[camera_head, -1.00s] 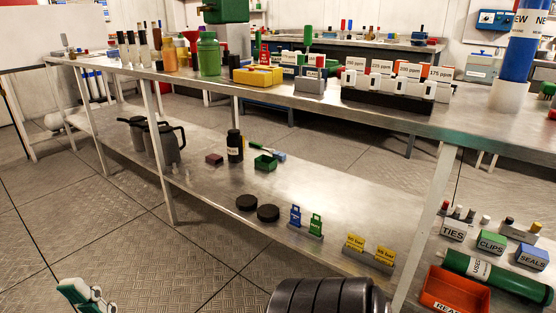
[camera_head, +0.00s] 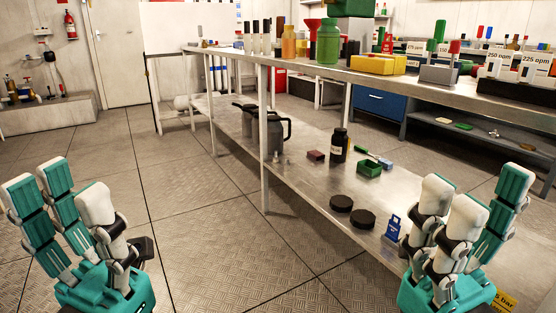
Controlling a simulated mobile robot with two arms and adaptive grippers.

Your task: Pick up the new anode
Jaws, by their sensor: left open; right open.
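I cannot pick out the new anode for certain in the head view. My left gripper (camera_head: 62,200) is at the lower left, its teal and white fingers spread and empty, over the floor. My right gripper (camera_head: 470,195) is at the lower right, also spread and empty, in front of the bench's lower shelf (camera_head: 315,195). Its fingers hide part of that shelf. A small pale metallic piece (camera_head: 495,133) lies on a shelf at the far right, too small to identify.
The steel bench (camera_head: 290,62) holds bottles, a green jar (camera_head: 328,43) and a yellow box (camera_head: 378,64). Its lower shelf holds grey jugs (camera_head: 275,134), a dark bottle (camera_head: 339,146), a green tray (camera_head: 369,168) and black discs (camera_head: 363,218). The floor (camera_head: 215,240) at left is clear.

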